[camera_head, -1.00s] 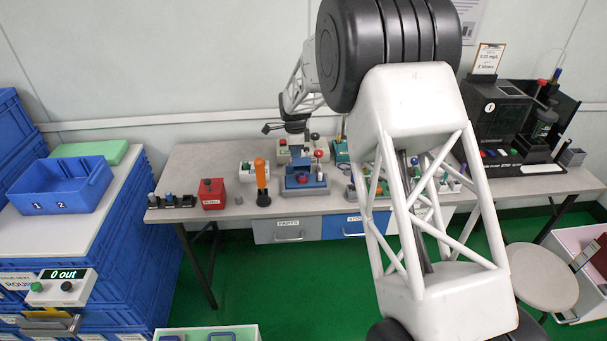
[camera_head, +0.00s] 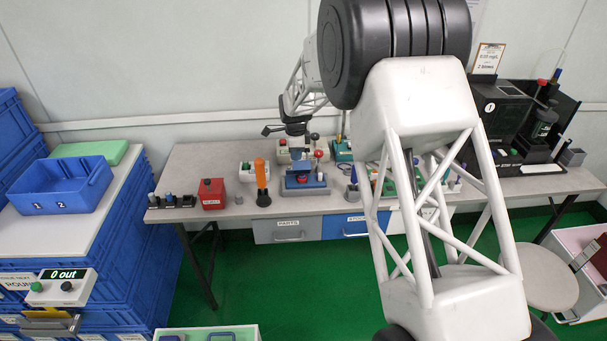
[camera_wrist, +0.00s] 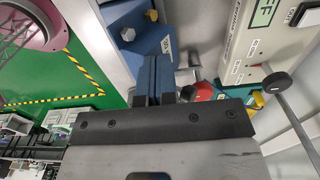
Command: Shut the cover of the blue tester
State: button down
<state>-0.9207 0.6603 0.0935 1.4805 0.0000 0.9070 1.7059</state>
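The blue tester (camera_head: 303,186) sits on the bench below my gripper in the head view, with a red ball-topped lever beside it. In the wrist view its blue body (camera_wrist: 135,42) is close ahead of my gripper, with an orange-brown knob on it. My gripper (camera_head: 299,160) points down just over the tester. In the wrist view, blue upright parts (camera_wrist: 157,75) show at the fingers; I cannot tell whether they are finger pads or part of the cover. The cover's angle and any contact are hidden.
A cream tester with a display (camera_wrist: 262,35) stands close on the right in the wrist view. An orange-handled tool (camera_head: 261,180) and a red box (camera_head: 211,193) stand left of the blue tester. A blue bin (camera_head: 62,187) is far left. The bench front is mostly clear.

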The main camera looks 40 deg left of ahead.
aim_at(297, 169)
jog(key=shift+s+d, duration=0.4)
jog(key=shift+s+d+f, duration=0.1)
dwell(0.3)
jog(key=shift+s+d+f, duration=0.1)
jog(key=shift+s+d, duration=0.25)
jog(key=shift+s, duration=0.1)
dwell(0.4)
jog(key=shift+s+d+f, duration=0.4)
jog(key=shift+d, duration=0.1)
dwell(0.4)
jog(key=shift+r, duration=0.1)
notch_tip(297, 169, up, 8)
dwell(1.0)
dwell(0.4)
